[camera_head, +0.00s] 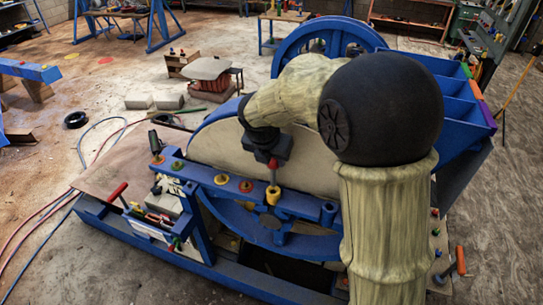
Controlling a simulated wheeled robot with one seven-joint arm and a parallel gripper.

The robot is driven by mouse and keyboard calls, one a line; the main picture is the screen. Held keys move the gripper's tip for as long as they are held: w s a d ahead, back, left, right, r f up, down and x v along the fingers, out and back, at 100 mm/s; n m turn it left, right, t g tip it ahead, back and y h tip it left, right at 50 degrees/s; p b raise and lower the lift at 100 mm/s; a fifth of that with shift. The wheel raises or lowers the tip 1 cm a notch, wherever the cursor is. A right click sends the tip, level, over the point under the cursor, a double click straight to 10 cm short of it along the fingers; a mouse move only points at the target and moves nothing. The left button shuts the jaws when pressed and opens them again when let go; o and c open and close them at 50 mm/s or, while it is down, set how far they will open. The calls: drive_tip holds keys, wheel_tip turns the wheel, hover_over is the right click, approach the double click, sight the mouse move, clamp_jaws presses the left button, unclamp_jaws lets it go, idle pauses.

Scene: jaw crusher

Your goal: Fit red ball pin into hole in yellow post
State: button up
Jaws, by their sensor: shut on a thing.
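My gripper (272,158) is shut on the red ball pin (273,163), at the end of my arm above the blue beam. The pin's red ball shows between the dark fingers, and its thin shaft points down, nearly upright. The yellow post (272,197) stands at the blue beam, directly below the pin in the picture. The shaft's lower end meets the post's top in this view. I cannot tell whether the tip is inside the hole or just above or in front of it. The hole itself is not clearly visible.
The blue beam (300,205) also carries a yellow ring (221,179) and a red ring (246,186) left of the post. A tray with tools (155,215) and a red-handled lever (117,192) are at the left. A large pale wheel disc (215,145) stands behind the beam.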

sight(273, 176)
drive_tip(key=shift+f+b, duration=0.3)
drive_tip(key=shift+f, duration=0.3)
drive_tip(key=shift+s+f+b, duration=0.1)
drive_tip(key=shift+f+b, duration=1.25)
drive_tip(key=shift+f, duration=0.9)
drive_tip(key=shift+r+p, duration=2.55)
drive_tip(key=shift+p, duration=0.15)
